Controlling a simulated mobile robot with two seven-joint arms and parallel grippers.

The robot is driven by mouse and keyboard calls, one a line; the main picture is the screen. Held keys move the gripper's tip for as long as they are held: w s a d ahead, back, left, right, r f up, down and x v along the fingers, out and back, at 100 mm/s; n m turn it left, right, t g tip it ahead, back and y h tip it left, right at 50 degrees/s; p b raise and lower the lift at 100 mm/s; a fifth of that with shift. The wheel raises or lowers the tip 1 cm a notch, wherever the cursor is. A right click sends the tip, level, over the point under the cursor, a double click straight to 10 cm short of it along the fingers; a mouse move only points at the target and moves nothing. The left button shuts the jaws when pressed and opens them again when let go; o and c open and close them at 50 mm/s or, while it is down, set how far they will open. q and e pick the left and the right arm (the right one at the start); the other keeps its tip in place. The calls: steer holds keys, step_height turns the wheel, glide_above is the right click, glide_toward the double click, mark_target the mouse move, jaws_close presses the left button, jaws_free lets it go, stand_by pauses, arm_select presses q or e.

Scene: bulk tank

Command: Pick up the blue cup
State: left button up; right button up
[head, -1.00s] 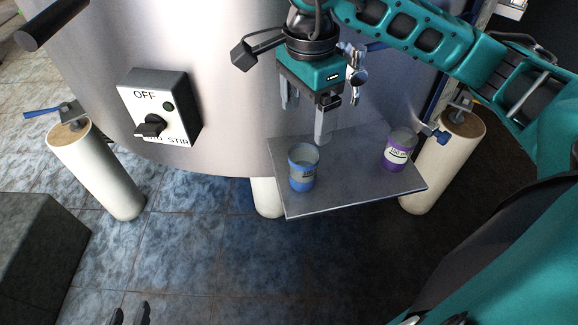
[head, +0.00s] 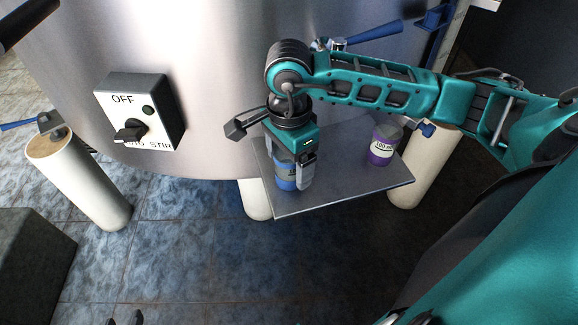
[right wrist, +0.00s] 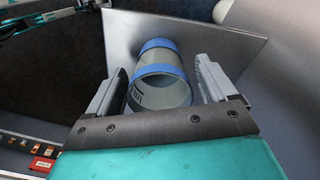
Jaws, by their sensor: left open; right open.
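The blue cup (head: 293,179) stands upright on the left part of a metal shelf (head: 345,193) fixed at the tank. My right gripper (head: 291,172) is directly over the cup and hides its upper part in the head view. In the right wrist view the cup (right wrist: 160,78) sits between the two open fingers of my right gripper (right wrist: 163,85), with a small gap visible at the sides. Its open rim faces the camera. Only the dark fingertips of my left gripper (head: 124,319) show at the bottom edge of the head view, away from the shelf.
A purple cup (head: 383,145) stands on the shelf to the right of the blue cup. A control box marked OFF (head: 140,110) is on the tank (head: 210,60). Pale tank legs (head: 80,180) flank the shelf. A dark block (head: 32,262) stands at the lower left.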

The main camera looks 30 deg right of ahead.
steer(key=shift+c, duration=0.4)
steer(key=c, duration=1)
steer(key=shift+o, duration=0.2)
arm_select(q)
steer(key=shift+s+a+r+y+p, duration=0.4)
steer(key=shift+a+r+p, duration=0.35)
steer(key=shift+p, duration=1)
arm_select(e)
step_height(320, 180, up, 20)
